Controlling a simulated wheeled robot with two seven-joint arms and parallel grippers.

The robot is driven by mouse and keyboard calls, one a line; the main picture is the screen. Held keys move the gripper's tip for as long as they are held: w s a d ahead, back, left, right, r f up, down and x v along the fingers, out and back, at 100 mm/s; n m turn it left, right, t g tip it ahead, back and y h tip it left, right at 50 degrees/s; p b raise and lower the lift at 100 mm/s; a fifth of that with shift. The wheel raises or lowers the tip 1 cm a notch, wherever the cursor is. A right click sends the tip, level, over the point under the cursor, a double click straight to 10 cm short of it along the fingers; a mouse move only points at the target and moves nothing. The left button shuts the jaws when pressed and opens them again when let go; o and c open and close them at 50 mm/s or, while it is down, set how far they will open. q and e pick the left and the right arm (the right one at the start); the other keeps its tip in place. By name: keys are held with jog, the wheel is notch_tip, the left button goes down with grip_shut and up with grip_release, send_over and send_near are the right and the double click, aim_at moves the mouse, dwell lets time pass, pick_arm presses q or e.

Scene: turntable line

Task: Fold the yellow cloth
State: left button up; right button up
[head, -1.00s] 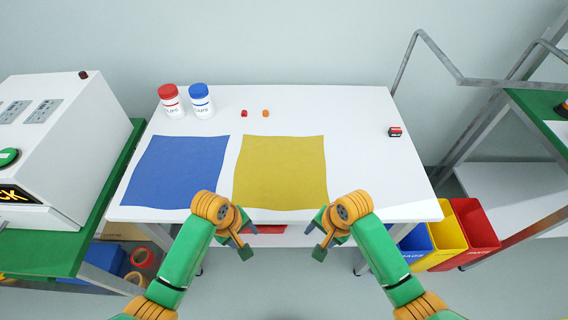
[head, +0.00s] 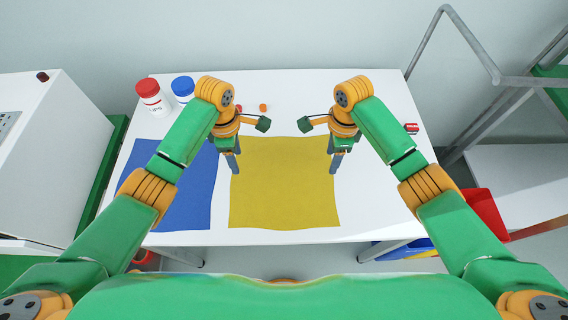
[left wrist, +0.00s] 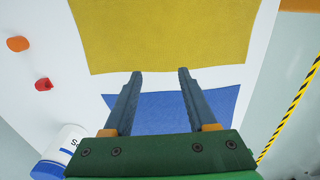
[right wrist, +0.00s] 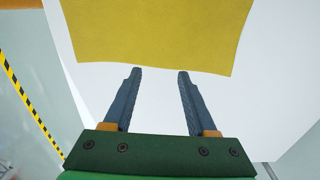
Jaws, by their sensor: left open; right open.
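The yellow cloth (head: 284,190) lies flat and spread out on the white table; it also shows in the left wrist view (left wrist: 165,30) and the right wrist view (right wrist: 150,30). My left gripper (head: 234,170) is open and empty over the cloth's left edge, toward its far corner. In the left wrist view its fingertips (left wrist: 160,72) appear just short of that edge. My right gripper (head: 337,170) is open and empty at the cloth's right edge, toward its far corner. In the right wrist view its fingertips (right wrist: 159,72) appear just short of the edge. The far corners are partly hidden in the head view.
A blue cloth (head: 192,205) lies flat just left of the yellow one. A red-lidded jar (head: 150,97) and a blue-lidded jar (head: 182,89) stand at the far left. A small orange piece (head: 263,107) lies behind the cloth.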

aim_at(240, 177)
pick_arm(q)
jog(key=f, duration=0.1)
jog(key=s+f, duration=0.1)
jog(key=f, duration=0.3)
jog(key=shift+s+f, duration=0.1)
jog(key=shift+s, duration=0.15)
pick_arm(e)
jog(key=f, duration=0.1)
jog(key=s+f, duration=0.1)
jog(key=f, duration=0.3)
jog(key=shift+s+f, duration=0.1)
jog(key=shift+s, duration=0.15)
pick_arm(q)
jog(key=shift+w+f, duration=0.3)
jog(key=shift+f, duration=0.05)
pick_arm(e)
jog(key=shift+w+f, duration=0.3)
jog(key=shift+f, duration=0.05)
pick_arm(q)
jog(key=shift+s, duration=0.1)
pick_arm(e)
jog(key=shift+s, duration=0.1)
